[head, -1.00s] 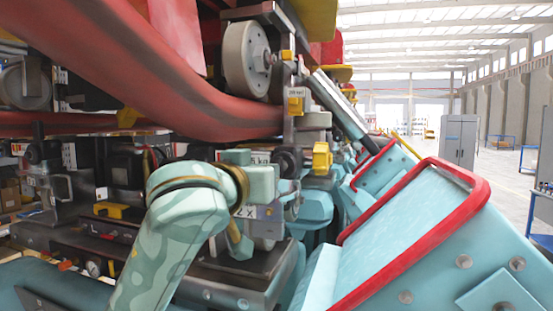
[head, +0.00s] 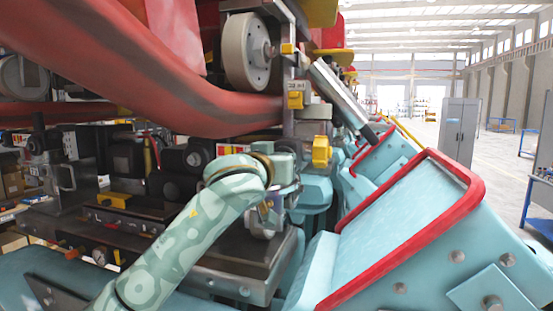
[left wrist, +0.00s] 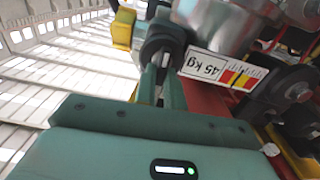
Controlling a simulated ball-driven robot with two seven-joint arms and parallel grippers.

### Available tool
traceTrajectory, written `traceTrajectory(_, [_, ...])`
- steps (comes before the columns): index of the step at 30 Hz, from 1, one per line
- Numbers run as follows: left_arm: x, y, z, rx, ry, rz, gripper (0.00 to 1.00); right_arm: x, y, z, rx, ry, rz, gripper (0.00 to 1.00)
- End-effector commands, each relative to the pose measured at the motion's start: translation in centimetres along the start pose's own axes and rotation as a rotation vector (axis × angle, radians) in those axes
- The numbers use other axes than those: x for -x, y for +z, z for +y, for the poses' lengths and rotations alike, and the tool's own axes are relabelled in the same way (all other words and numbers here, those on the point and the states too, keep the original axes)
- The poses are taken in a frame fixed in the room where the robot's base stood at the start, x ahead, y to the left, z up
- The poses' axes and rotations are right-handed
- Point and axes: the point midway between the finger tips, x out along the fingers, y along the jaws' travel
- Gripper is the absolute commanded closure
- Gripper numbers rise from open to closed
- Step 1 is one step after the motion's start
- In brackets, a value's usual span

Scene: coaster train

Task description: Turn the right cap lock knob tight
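In the left wrist view, a black round knob (left wrist: 163,36) lies straight ahead of my left gripper (left wrist: 161,72). The two teal fingers are close together with a narrow gap, and their tips reach the front of the knob. The tips overlap its dark face, so I cannot tell whether they are clamped on it. In the head view my left arm comes up from the bottom left. Its wrist housing (head: 283,167) hides the fingertips and the knob. My right gripper is in neither view.
A white "45 kg" label (left wrist: 222,67) sits beside the knob. A yellow block (head: 321,151) is just right of my left wrist. A thick red tube (head: 150,75) passes overhead, and a teal housing with red trim (head: 400,235) stands at right.

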Motion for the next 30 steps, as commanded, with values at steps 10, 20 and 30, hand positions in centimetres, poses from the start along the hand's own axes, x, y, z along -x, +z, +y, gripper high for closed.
traceTrajectory(10, [0.01, 0.0, 0.0, -0.021, -0.001, -0.001, 1.0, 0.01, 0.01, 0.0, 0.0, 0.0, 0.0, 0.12])
traceTrajectory(20, [0.01, 0.02, 0.2, -0.198, -0.001, -0.001, 1.0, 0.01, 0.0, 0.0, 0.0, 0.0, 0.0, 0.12])
traceTrajectory(30, [0.01, 0.12, 0.5, -0.516, -0.002, 0.0, 1.0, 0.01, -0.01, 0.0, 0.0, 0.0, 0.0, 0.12])
